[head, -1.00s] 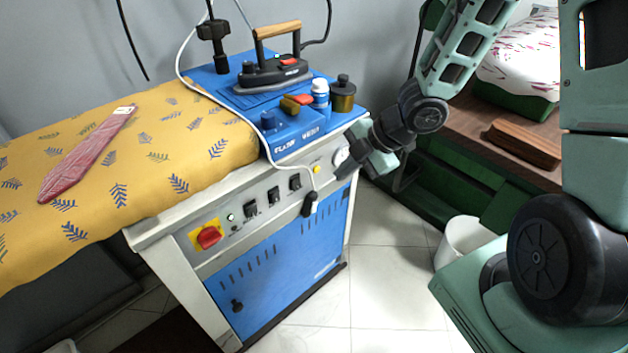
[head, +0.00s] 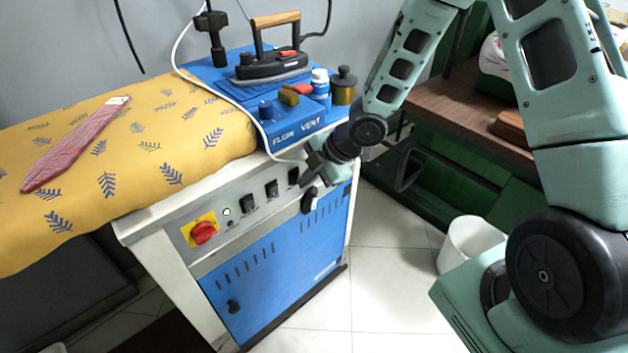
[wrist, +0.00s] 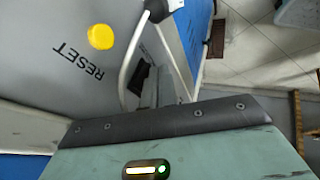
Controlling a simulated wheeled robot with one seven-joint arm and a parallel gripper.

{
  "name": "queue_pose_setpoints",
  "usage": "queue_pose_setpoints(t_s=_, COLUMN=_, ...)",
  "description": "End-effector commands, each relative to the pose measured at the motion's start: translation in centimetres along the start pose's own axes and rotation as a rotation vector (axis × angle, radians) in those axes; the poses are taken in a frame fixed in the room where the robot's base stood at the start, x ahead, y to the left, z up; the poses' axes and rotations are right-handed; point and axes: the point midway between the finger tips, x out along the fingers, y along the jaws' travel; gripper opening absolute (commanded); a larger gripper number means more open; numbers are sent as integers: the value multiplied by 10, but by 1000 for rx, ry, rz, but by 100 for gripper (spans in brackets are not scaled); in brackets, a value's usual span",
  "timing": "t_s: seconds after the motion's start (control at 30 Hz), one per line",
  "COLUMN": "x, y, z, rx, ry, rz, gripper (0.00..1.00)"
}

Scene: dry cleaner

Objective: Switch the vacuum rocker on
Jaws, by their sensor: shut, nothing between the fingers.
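The control panel on the front of the blue and white ironing table carries a row of black rocker switches: a left one (head: 249,204), a middle one (head: 272,189) and a right one (head: 294,176). Their labels are too small to read, so I cannot tell which is the vacuum rocker or how each is set. My gripper (head: 310,178) is shut and empty, close in front of the panel just right of the right rocker. I cannot tell whether it touches the panel. In the wrist view, a yellow button (wrist: 100,36) marked RESET shows on the grey panel.
A red rotary switch (head: 203,232) on a yellow plate and a small pale lamp (head: 227,212) sit left of the rockers. A black handle (head: 309,201) hangs below the panel. An iron (head: 272,65) and bottles stand above. A white bin (head: 468,243) stands on the floor at right.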

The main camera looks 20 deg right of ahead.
Motion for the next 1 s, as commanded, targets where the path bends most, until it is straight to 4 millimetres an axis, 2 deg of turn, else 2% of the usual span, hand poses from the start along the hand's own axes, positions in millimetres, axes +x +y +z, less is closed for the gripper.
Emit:
queue_pose_setpoints(t_s=0.33, x=1, y=2, z=0, rx=0, ry=1, rz=-1, gripper=0)
queue_pose_setpoints(t_s=0.47, x=11, y=3, z=4, rx=-10, ry=6, rz=24, gripper=0)
queue_pose_setpoints(t_s=1.0, x=-3, y=13, z=-4, rx=-15, ry=9, rz=37, gripper=0)
